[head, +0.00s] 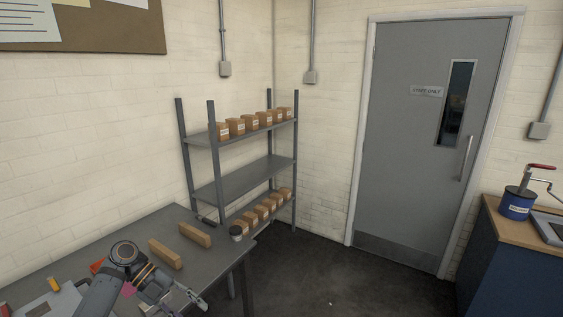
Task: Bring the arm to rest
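My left arm comes in at the bottom left over the grey table (222,262). Its gripper (187,304) hangs low near the table's front edge, with its fingers apart and nothing visible between them. Part of the gripper is close to the bottom of the picture. My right gripper is not in view.
A grey shelf rack (243,180) holds several boxes behind. Open floor (320,275) lies before the grey door (425,140). A blue cabinet (505,262) stands at right.

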